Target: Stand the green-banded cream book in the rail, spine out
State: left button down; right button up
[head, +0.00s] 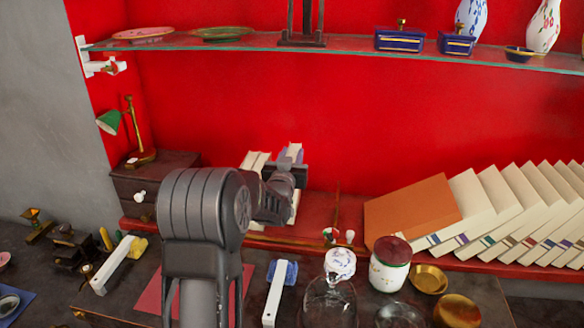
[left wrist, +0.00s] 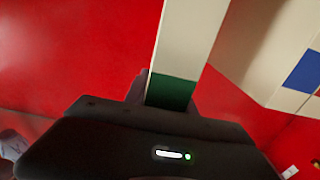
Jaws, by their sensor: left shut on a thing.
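The green-banded cream book (left wrist: 187,45) stands in the jaws of my left gripper (left wrist: 165,100) in the left wrist view, its green band close to the jaws. In the head view my left gripper (head: 286,176) is shut on this book (head: 294,151) at the back, above the red rail (head: 315,205). The book looks roughly upright. My gripper and arm hide much of it, and I cannot tell whether its foot touches the rail. My right gripper is not in view.
Several cream books (head: 480,205) lean in a row at the right, behind a brown board (head: 410,212). A glass shelf (head: 350,50) with ornaments runs above. A dark drawer box (head: 150,180) with a green lamp stands left. Jars and brass dishes (head: 430,279) crowd the front.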

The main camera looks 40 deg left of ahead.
pick_arm(q)
notch_tip(320, 180, down, 4)
jog(key=shift+r+p, duration=0.25)
jog(key=shift+p, duration=0.1)
jog(key=shift+f, duration=0.1)
jog(key=shift+f+b, duration=0.15)
jog(key=shift+b, duration=0.15)
jog(key=c, duration=1)
grip_release()
jog(key=shift+c, duration=0.2)
jog(key=b+v, duration=0.2)
jog(key=v, duration=1)
